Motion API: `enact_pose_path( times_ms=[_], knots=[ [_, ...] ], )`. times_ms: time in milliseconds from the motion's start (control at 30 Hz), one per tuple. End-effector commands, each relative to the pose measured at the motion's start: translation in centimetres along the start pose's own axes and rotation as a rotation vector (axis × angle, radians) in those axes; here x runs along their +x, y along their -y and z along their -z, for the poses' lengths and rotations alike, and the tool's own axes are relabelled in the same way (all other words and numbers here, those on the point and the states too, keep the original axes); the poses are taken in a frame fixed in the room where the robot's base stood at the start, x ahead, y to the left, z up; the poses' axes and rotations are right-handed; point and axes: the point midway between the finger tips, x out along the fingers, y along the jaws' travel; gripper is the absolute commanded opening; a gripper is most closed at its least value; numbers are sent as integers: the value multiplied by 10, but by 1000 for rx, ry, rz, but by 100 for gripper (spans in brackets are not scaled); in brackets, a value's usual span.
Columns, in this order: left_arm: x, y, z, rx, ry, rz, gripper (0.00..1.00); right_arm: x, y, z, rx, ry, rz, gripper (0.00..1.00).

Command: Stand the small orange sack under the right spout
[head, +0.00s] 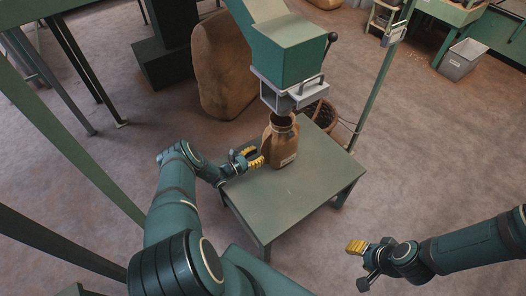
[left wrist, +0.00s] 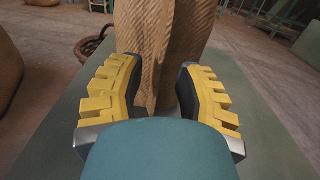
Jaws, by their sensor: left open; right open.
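The small orange-brown sack (head: 283,150) stands upright and open-topped on the green table (head: 290,202), with a pale label on its side. Its mouth appears just below the spout (head: 290,93) of the green hopper (head: 290,52); the exact alignment cannot be told. My left gripper (head: 252,160) is open just left of the sack. In the left wrist view, the ribbed sack (left wrist: 150,45) shows in the gap ahead of the open yellow fingers (left wrist: 160,92); contact is unclear. My right gripper (head: 357,247) is open and empty, out to the right, away from the table.
A large brown sack (head: 224,68) stands on the floor behind the table. A wicker basket (head: 323,114) is behind the small sack. A green post (head: 376,84) rises right of the table. The table's front part is clear. A grey bin (head: 461,60) stands far right.

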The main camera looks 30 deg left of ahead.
Motion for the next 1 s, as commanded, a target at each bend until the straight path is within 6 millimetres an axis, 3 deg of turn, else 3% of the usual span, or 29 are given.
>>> enact_pose_path(
  times_ms=[200, 400, 600, 733, 867, 1000],
  knots=[
    [-48, -1, -1, 0, -1, -4, 34, -8, 3, -1, 0, 4, 0, 47],
    [-76, 0, -1, -1, 0, -2, 34, -11, 4, -1, 1, 6, 0, 47],
    [-86, 0, 0, 0, 0, 0, 34, -11, 4, -1, 1, 6, 0, 47],
    [-79, 8, -1, 0, -16, 31, 34, -11, 4, -1, 1, 6, 0, 47],
    [-48, 57, -5, 23, -126, 224, 34, -11, 4, -1, 1, 6, 0, 47],
    [-26, 158, -15, 160, -339, 620, 34, -11, 4, -1, 1, 6, 0, 47]
  ],
)
